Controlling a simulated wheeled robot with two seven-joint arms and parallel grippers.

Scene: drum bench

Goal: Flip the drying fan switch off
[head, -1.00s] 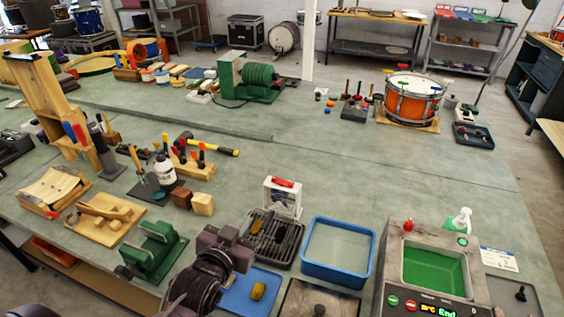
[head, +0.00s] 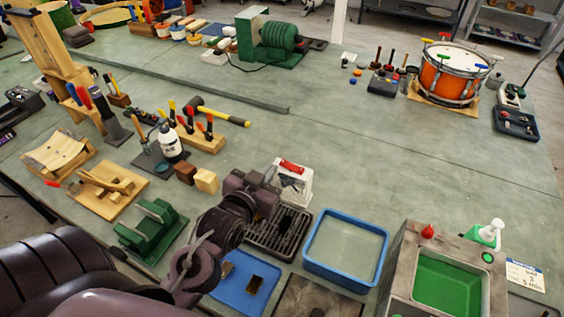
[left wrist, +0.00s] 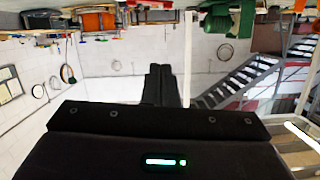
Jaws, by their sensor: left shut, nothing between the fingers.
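A white box with a red part on top (head: 291,180) stands behind the black slatted rack (head: 278,228); it looks like the drying fan with its switch, but I cannot read any label. My left gripper (head: 268,180) is just left of the white box in the head view, close to its red top; I cannot tell whether they touch. In the left wrist view the two dark fingers (left wrist: 160,85) are together and empty, and the white box does not show clearly. My right gripper is not in view.
A blue tub (head: 346,250) and a grey unit with a green basin (head: 395,275) stand to the right. A blue mat (head: 232,290) lies in front of the rack. Wooden blocks (head: 206,181) and a green stand (head: 150,230) are to the left. The bench behind the box is clear.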

